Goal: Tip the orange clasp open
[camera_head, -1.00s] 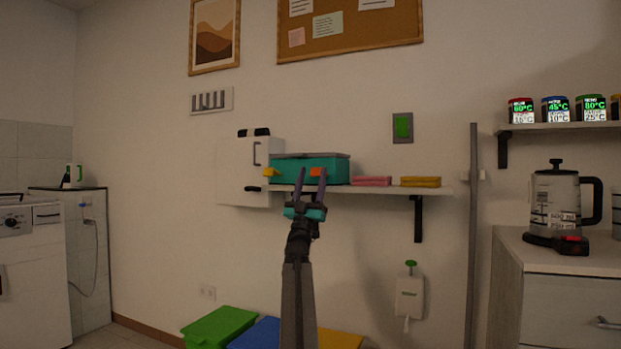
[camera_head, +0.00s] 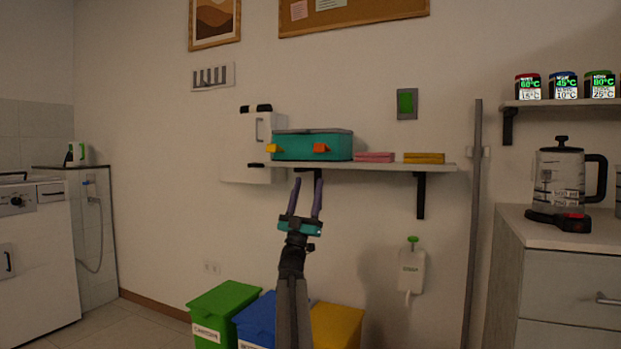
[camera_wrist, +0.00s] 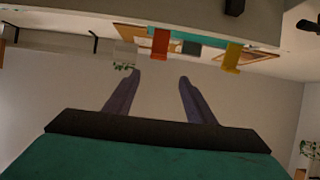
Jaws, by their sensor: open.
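A teal box (camera_head: 300,147) with a grey lid sits on the wall shelf. On its front are an orange clasp (camera_head: 321,148) at the right and a yellow clasp (camera_head: 273,148) at the left. In the wrist view the orange clasp (camera_wrist: 160,43) appears above and between my fingertips, with the yellow clasp (camera_wrist: 232,57) to its right. My gripper (camera_head: 308,184) points up, open and empty, below the box and in front of the shelf. In the wrist view my gripper (camera_wrist: 159,77) has a clear gap between its fingers. It appears apart from the clasp.
The shelf (camera_head: 438,167) also holds pink (camera_head: 374,157) and yellow (camera_head: 424,158) flat stacks right of the box. A white case (camera_head: 248,160) is at its left. A dark bracket (camera_head: 420,195) hangs underneath. Green (camera_head: 224,297), blue (camera_head: 262,310) and yellow (camera_head: 338,322) bins stand below.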

